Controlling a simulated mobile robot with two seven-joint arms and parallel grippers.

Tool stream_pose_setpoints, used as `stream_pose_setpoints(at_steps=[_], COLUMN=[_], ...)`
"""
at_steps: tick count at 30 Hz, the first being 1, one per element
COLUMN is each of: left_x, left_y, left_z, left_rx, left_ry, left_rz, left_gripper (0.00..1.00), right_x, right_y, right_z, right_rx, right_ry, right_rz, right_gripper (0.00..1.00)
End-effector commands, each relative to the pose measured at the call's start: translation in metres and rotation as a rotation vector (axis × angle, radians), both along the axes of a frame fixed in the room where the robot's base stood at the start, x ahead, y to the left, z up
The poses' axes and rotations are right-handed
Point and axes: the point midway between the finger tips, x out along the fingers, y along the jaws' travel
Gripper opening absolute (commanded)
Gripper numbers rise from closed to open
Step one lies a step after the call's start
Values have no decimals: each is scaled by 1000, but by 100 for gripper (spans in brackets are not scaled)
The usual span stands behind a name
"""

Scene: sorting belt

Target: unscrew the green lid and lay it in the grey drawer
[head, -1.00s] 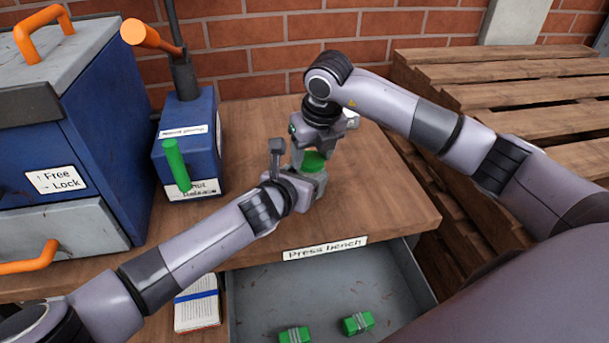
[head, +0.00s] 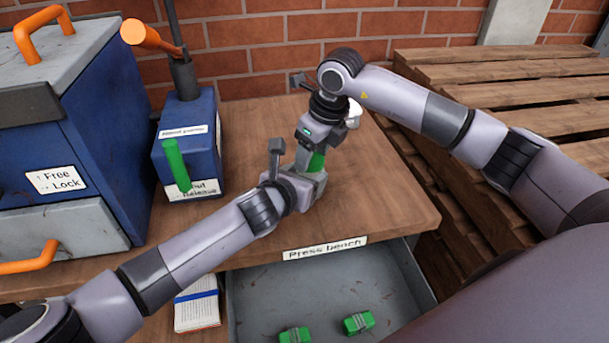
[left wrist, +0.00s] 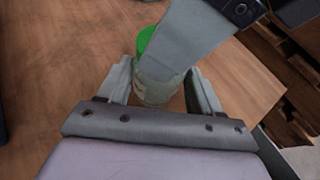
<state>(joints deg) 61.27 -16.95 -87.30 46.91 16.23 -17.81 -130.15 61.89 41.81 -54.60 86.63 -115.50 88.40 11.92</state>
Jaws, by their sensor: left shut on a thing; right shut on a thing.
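A clear jar (left wrist: 152,90) stands on the wooden bench, held between the fingers of my left gripper (left wrist: 160,95). In the head view my left gripper (head: 305,182) comes in from the left and hides most of the jar. The green lid (head: 317,160) is at the top of the jar and also shows in the left wrist view (left wrist: 146,40), partly covered by a finger of my right gripper. My right gripper (head: 318,150) is above the jar, shut on the lid. The grey drawer (head: 262,272) is open below the bench's front edge.
Two green bundles (head: 358,323) (head: 294,335) lie in the drawer; its back part is clear. A blue device (head: 205,150) with a green handle and a blue cabinet (head: 100,130) stand at left. Wooden pallets (head: 500,90) are at right. A white thing (head: 353,112) is behind my right gripper.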

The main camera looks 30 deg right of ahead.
Motion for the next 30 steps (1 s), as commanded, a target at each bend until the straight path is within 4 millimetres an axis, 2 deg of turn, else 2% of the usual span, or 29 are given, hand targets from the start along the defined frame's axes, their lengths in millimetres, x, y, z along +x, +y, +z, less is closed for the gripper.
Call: stream_pose_setpoints(at_steps=[13, 24, 30], left_x=[1, 0, 0], left_y=[0, 0, 0], left_z=[0, 0, 0], left_rx=[2, 2, 2], left_ry=[-1, -1, -1], left_rz=[1, 1, 1], left_gripper=[10, 10, 10], right_x=[-2, -2, -2], right_y=[5, 6, 7], right_z=[0, 0, -1], right_rx=[8, 7, 7], right_ry=[4, 3, 4], right_rz=[69, 420, 541], right_gripper=[15, 15, 15])
